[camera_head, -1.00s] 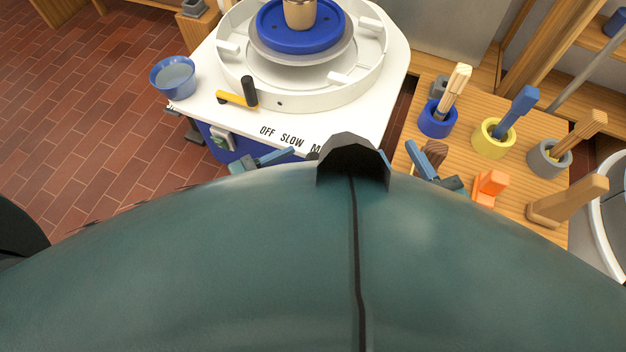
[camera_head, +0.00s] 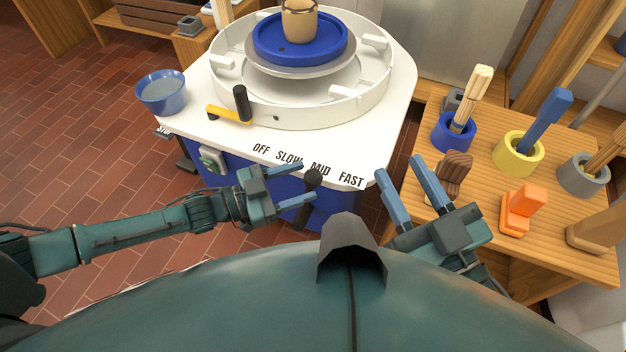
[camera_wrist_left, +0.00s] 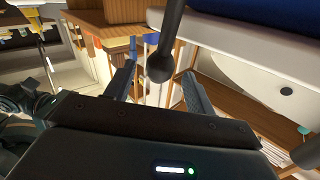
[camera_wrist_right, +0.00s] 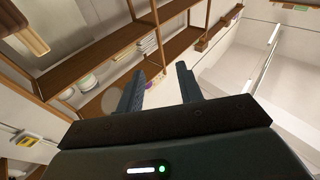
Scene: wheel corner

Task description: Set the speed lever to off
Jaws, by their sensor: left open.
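The speed lever (camera_head: 313,178) is a dark rod with a round black knob at the front of the potter's wheel, below the printed words OFF, SLOW, MID, FAST (camera_head: 308,163). Its knob stands near the MID word. My left gripper (camera_head: 304,181) is open, with its blue fingertips close around the knob. In the left wrist view the lever's ball (camera_wrist_left: 160,67) hangs between and just beyond the open fingers (camera_wrist_left: 160,80); I cannot tell whether they touch it. My right gripper (camera_head: 400,178) is open and empty at the wheel's right front corner; the right wrist view shows nothing between its fingers (camera_wrist_right: 160,75).
A wooden side table (camera_head: 560,225) with tool pots stands right, close to my right gripper. Brick floor is free at left.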

